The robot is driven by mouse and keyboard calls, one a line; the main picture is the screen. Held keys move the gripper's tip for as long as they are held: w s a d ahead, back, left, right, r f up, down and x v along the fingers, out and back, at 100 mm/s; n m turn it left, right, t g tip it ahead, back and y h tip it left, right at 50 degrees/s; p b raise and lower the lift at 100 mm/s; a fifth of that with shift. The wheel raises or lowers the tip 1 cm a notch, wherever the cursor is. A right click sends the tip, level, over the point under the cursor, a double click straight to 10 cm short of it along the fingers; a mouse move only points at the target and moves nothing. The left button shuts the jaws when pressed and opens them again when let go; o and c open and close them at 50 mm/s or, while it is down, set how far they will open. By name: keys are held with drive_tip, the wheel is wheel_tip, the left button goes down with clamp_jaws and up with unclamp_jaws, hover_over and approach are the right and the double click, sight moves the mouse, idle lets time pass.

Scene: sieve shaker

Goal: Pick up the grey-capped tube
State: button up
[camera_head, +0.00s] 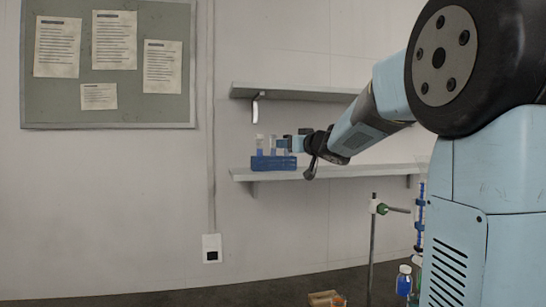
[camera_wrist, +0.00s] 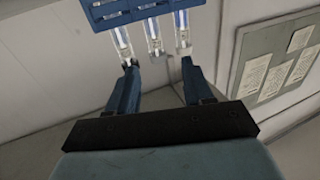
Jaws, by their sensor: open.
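A blue rack (camera_head: 273,163) stands on the lower wall shelf in the head view, with clear tubes (camera_head: 259,143) upright in it. In the wrist view the rack (camera_wrist: 140,10) is at the top edge, turned over by the camera angle, with three tubes side by side. Cap colours are too small to tell, so I cannot say which tube is grey-capped. My gripper (camera_head: 287,142) is at the rack's right part. In the wrist view my gripper (camera_wrist: 160,64) is open; the middle tube (camera_wrist: 153,36) lines up between its fingertips, and the outer tubes' ends are close to the fingertips.
The lower shelf (camera_head: 350,172) runs right from the rack, and an upper shelf (camera_head: 300,93) hangs above it. A clamp stand (camera_head: 373,250), a blue bottle (camera_head: 404,280) and a small brown box (camera_head: 326,299) stand below on the dark bench. A notice board (camera_head: 108,110) hangs at left.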

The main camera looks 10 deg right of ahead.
sight(274, 143)
drive_tip(key=x, duration=0.6)
drive_tip(key=shift+d, duration=0.1)
drive_tip(key=x, duration=0.3)
drive_tip(key=shift+w+d, duration=0.2)
drive_tip(key=shift+w, duration=0.2)
drive_tip(key=shift+w+a, duration=0.2)
drive_tip(key=shift+w, duration=0.45)
clamp_jaws()
